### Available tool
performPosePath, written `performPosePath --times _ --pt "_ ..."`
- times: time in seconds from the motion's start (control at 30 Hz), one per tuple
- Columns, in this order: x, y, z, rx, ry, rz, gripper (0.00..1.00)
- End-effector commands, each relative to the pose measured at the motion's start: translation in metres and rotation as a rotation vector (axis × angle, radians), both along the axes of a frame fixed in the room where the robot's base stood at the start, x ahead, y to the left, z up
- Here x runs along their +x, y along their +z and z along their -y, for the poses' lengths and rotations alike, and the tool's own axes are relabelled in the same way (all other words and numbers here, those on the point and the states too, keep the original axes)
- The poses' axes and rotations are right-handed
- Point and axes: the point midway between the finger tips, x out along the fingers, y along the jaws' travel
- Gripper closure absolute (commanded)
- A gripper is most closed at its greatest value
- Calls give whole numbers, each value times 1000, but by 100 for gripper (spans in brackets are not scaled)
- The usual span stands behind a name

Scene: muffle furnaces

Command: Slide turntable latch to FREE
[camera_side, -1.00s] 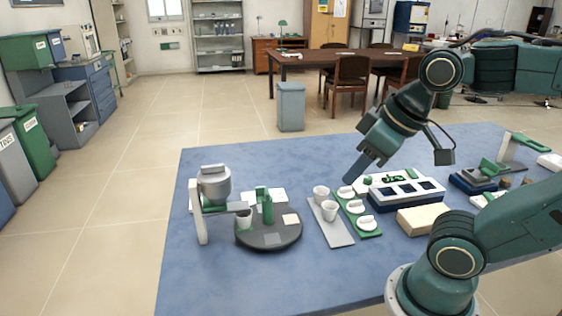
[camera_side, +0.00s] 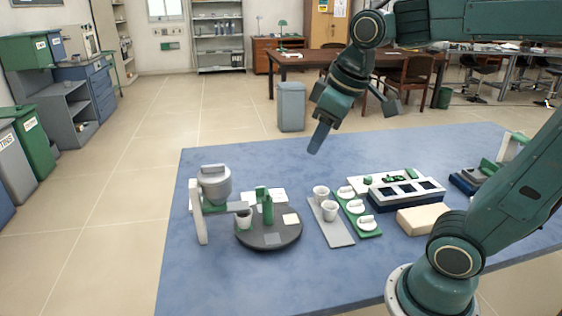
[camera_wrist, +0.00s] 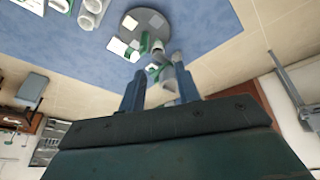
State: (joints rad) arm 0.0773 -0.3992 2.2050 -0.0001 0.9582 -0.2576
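The round dark turntable (camera_side: 252,238) lies on the blue table and also shows at the top of the wrist view (camera_wrist: 142,28). It carries a green upright piece (camera_side: 267,210), a white crucible (camera_side: 244,221) and pale square patches. A latch and its FREE mark are too small for me to tell apart. My gripper (camera_side: 318,140) is in the air above and to the right of the turntable, pointing down, apart from everything. In the wrist view its two blue fingers (camera_wrist: 159,84) stand apart with nothing held between them.
A grey cylinder on a white stand (camera_side: 214,188) stands at the turntable's left. To the right are a grey tray (camera_side: 338,233) with crucibles, a green strip (camera_side: 369,232) with white lids, a blue-and-white block (camera_side: 405,194) and a beige block (camera_side: 422,218). The table's front left is clear.

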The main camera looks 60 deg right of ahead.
Motion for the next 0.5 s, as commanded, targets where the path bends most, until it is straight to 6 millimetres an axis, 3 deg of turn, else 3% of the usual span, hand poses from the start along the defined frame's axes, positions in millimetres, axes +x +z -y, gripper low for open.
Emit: performPosePath --times 0.27,0.5 --pt "61 1 21 -44 96 -75 67" --pt "112 -11 43 -72 186 -138 67"
